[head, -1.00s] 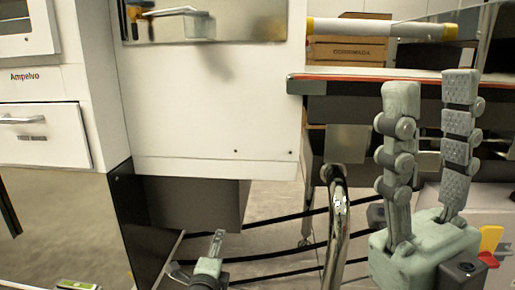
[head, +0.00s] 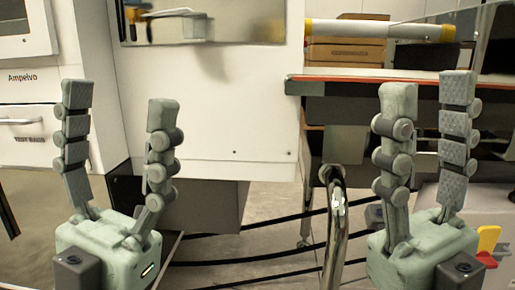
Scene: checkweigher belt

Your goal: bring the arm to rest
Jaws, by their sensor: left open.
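My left gripper (head: 120,110) stands upright at the lower left of the head view. Its two fingers are spread apart with nothing between them. It is in front of the white cabinet and the drawer unit, and I see no contact with either. My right gripper (head: 427,100) stands upright at the lower right, its two fingers apart and nothing between them. It is in front of the belt table's edge. Most of both arms is out of view.
A white machine cabinet (head: 230,120) fills the middle. A belt table with a red edge (head: 340,79) is at the right, with a wooden crate (head: 345,52) behind it. A bent chrome tube (head: 338,225) rises between my grippers. A yellow lever (head: 488,238) is beside my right gripper.

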